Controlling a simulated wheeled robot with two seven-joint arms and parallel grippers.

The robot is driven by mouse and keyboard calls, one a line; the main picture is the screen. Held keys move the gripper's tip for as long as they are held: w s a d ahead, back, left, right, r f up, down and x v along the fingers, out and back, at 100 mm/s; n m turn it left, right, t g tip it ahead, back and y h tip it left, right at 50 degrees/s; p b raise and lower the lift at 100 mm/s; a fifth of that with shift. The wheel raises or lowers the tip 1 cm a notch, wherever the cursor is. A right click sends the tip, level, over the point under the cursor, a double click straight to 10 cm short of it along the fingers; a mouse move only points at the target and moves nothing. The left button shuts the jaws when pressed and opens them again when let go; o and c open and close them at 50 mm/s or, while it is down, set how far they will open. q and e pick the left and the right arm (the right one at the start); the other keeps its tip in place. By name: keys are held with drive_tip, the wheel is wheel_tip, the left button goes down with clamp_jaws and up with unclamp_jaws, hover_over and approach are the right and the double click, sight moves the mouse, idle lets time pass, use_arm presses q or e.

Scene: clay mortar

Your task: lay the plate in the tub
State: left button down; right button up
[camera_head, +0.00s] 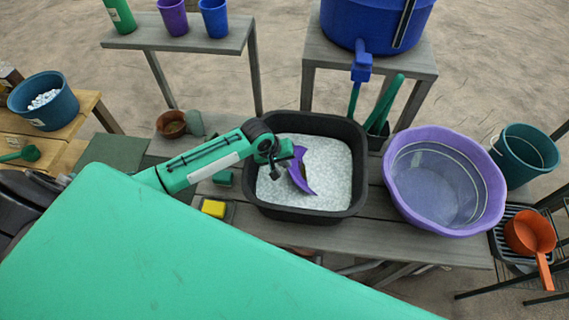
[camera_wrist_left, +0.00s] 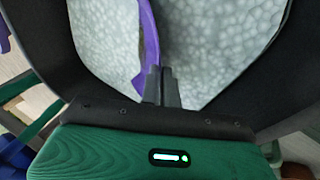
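The black tub (camera_head: 300,214) stands on the grey bench and is filled with white suds. My left gripper (camera_head: 282,163) reaches into the tub from the left. Its fingers (camera_wrist_left: 160,88) are close together on the rim of a purple plate (camera_head: 302,172). The plate also shows in the left wrist view as a curved purple edge (camera_wrist_left: 149,45). It is tilted steeply, over or partly in the suds; whether its lower edge touches them I cannot tell. My right gripper is not in view.
A purple basin (camera_head: 482,222) with a mesh inside stands right of the tub. A yellow sponge (camera_head: 214,208) lies left of the tub. A blue container (camera_head: 375,22) with a tap sits on a stand at the back.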

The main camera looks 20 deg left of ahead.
use_arm(q)
wheel_tip(320, 180, down, 2)
drive_tip(key=shift+f, duration=0.1)
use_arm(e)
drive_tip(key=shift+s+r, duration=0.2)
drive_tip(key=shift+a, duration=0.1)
use_arm(q)
drive_tip(key=c, duration=1.6)
unclamp_jaws()
drive_tip(key=shift+f, duration=0.1)
drive_tip(key=shift+c, duration=0.2)
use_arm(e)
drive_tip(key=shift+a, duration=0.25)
use_arm(q)
drive_tip(key=b+v, duration=0.1)
drive_tip(key=v, duration=1.1)
drive_tip(key=shift+b, duration=0.35)
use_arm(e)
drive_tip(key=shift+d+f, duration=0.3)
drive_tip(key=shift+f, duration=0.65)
use_arm(q)
drive_tip(key=shift+d, duration=0.1)
